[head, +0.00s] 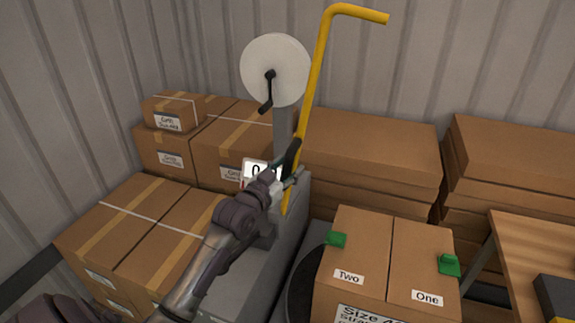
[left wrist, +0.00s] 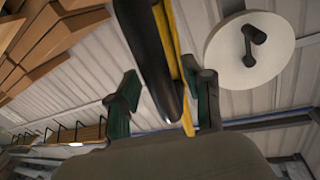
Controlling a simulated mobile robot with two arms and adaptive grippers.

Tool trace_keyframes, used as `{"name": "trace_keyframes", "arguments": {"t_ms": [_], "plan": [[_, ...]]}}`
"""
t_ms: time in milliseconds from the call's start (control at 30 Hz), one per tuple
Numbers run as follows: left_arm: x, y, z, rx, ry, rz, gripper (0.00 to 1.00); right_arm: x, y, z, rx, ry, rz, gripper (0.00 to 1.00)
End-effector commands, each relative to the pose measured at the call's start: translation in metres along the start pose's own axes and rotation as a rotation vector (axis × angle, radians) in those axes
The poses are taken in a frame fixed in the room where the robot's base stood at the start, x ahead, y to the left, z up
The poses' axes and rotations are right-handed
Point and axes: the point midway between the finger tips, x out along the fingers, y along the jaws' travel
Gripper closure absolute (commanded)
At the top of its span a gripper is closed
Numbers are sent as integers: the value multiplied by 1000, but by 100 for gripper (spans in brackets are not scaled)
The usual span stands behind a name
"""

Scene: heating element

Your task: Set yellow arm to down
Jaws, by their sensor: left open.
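The yellow arm (head: 316,75) stands almost upright beside a grey machine in the head view. Its top bends to the right. My left gripper (head: 287,172) is at its lower part, where a dark piece shows against the yellow bar. In the left wrist view the left gripper (left wrist: 163,100) is open, one finger on each side of the yellow arm (left wrist: 188,122) and a long black piece (left wrist: 152,55). Whether a finger touches the arm cannot be told. My right gripper is not in view.
A white disc with a black crank (head: 275,68) stands just left of the yellow arm. Cardboard boxes (head: 145,225) fill the left side, and stacks (head: 370,150) stand behind. A box with green clips (head: 375,255) is at front right, beside a wooden table (head: 530,250).

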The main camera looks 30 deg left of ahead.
Motion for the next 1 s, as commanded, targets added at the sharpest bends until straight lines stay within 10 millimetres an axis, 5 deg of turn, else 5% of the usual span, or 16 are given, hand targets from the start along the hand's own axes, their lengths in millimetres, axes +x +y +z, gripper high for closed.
{"name": "trace_keyframes", "arguments": {"t_ms": [267,600,1000], "plan": [[2,0,0,0,1,0,50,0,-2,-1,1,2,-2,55],[2,0,0,0,0,0,100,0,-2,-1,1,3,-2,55],[4,1,0,10,-1,1,100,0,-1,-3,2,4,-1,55]]}}
